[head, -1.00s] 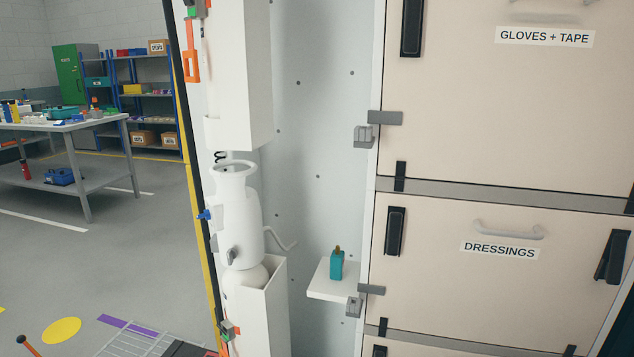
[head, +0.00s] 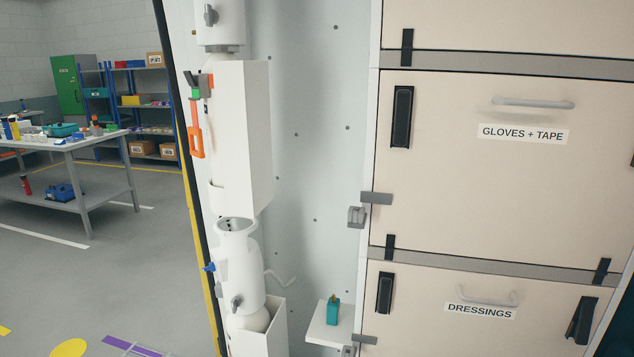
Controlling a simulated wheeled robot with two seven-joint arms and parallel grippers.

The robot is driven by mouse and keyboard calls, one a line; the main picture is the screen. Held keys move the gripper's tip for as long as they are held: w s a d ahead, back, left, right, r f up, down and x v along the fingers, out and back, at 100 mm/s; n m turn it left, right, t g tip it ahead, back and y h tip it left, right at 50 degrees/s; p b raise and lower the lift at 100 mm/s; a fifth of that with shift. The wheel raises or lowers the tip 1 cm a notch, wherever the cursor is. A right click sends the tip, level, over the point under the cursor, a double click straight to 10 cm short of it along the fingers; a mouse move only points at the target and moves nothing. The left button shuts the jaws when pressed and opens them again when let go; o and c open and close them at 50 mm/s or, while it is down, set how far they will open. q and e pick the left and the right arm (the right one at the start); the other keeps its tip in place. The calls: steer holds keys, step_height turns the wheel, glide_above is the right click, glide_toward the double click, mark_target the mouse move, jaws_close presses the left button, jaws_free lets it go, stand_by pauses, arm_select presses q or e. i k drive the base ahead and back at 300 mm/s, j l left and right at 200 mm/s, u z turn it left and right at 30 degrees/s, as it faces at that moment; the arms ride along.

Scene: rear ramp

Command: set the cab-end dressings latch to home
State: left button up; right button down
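The dressings front (head: 430,325) is a beige panel with a label and a pale bar handle (head: 488,297), low at the right of the head view. A black latch (head: 385,293) near its left edge stands close to upright. Another black latch (head: 582,320) near its right edge is tilted, its top leaning right. I cannot tell from the picture which one is the cab-end latch. The bottom of the panel is cut off by the frame. Neither of my grippers is in view.
Above is the gloves and tape front (head: 450,200) with an upright black latch (head: 402,117). A small shelf (head: 322,333) with a teal item (head: 333,311) juts out at the left of the dressings front. White holders (head: 243,130) line the wall. Open floor and a workbench lie left.

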mark_target(584, 328)
steer(key=z, duration=1.65)
